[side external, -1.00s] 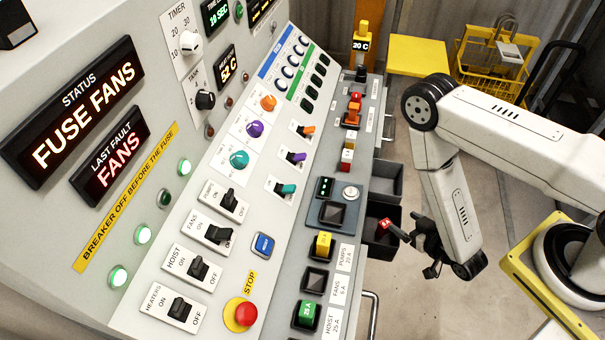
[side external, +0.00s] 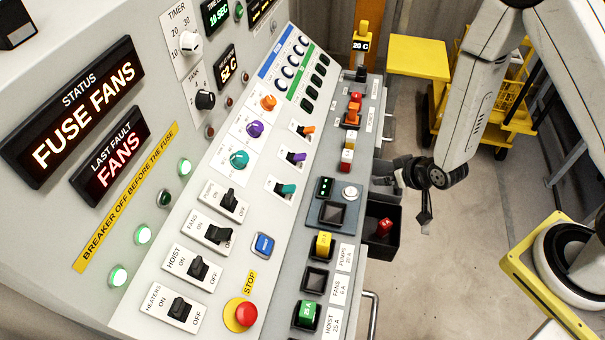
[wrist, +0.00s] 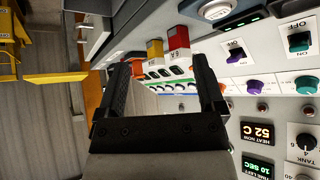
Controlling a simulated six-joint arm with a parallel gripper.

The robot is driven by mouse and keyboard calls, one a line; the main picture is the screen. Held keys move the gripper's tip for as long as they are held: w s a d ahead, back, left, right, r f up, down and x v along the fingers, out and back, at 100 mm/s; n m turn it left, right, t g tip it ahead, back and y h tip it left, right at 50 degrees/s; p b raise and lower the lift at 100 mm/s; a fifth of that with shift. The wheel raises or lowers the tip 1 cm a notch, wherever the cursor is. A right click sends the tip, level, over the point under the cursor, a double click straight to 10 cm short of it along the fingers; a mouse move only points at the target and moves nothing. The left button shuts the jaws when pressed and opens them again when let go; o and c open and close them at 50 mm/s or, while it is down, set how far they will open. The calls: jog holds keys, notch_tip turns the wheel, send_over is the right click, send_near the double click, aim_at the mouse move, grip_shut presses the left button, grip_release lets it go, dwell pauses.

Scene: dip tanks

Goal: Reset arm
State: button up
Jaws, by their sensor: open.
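My gripper (side external: 398,178) is open and empty. In the side view it hangs in front of the panel's right edge, above and behind the lower black bin, and partly hides the upper bin. In the wrist view its two dark fingers (wrist: 160,78) are spread with nothing between them. A red fuse (side external: 384,227) lies in the black bin (side external: 399,235), apart from my gripper. The fans fuse socket (side external: 315,281) is empty. The status display (side external: 75,112) reads FUSE FANS.
The console's sloped panel (side external: 210,280) fills the left, with a yellow fuse (side external: 324,243) and a green fuse (side external: 306,315) in sockets. A yellow cart (side external: 418,56) stands behind. The floor right of the bin is clear.

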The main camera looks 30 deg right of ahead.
jog(key=s+d+r+g, duration=0.1)
jog(key=s+r, duration=0.3)
jog(key=r, duration=0.4)
jog(key=s+d+r+g, duration=0.1)
jog(key=s+r+g, duration=0.3)
jog(key=r, duration=0.4)
jog(key=shift+n+g, duration=0.3)
